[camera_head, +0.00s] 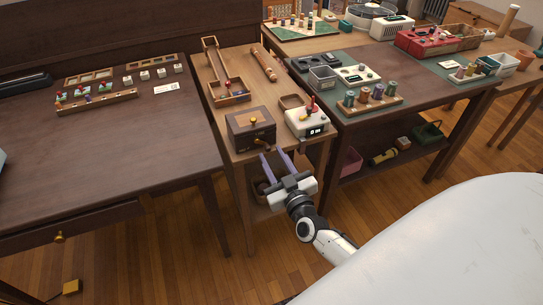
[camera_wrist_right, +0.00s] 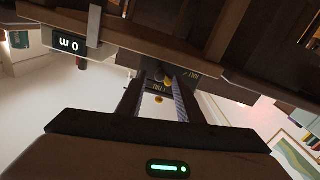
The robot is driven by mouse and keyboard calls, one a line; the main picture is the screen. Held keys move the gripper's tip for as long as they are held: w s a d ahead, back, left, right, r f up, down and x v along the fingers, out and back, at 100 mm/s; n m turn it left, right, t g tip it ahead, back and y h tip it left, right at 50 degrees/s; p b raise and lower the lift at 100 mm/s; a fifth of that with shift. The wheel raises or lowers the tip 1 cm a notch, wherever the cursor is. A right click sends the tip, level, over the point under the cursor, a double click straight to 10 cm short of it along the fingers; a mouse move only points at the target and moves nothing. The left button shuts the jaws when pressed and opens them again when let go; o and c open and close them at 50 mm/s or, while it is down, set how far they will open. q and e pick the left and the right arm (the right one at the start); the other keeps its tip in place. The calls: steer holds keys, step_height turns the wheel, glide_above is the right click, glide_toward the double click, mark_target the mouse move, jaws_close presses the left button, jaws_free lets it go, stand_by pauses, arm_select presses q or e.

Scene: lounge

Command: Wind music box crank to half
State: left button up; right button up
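The music box (camera_head: 250,130) is a dark brown wooden box at the front end of the narrow middle table, with a small brass knob on its top. A small brass part, apparently the crank (camera_head: 264,148), shows low on its front. My right gripper (camera_head: 272,154) is just in front of the box, its two long fingers apart and pointing at the front face. In the right wrist view, brass parts of the crank (camera_wrist_right: 168,83) show between the fingertips (camera_wrist_right: 158,79); I cannot tell whether they touch. My left gripper is not in view.
A white device with a small display (camera_head: 306,121) stands right beside the box. A wooden ramp toy (camera_head: 228,90) lies behind. A dark desk (camera_head: 110,150) is on the left, and a table with spools and trays (camera_head: 415,85) on the right. The floor in front is free.

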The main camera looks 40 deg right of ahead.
steer(key=shift+w+d, duration=0.15)
steer(key=shift+w, duration=0.5)
jaws_close()
steer(key=shift+f, duration=0.1)
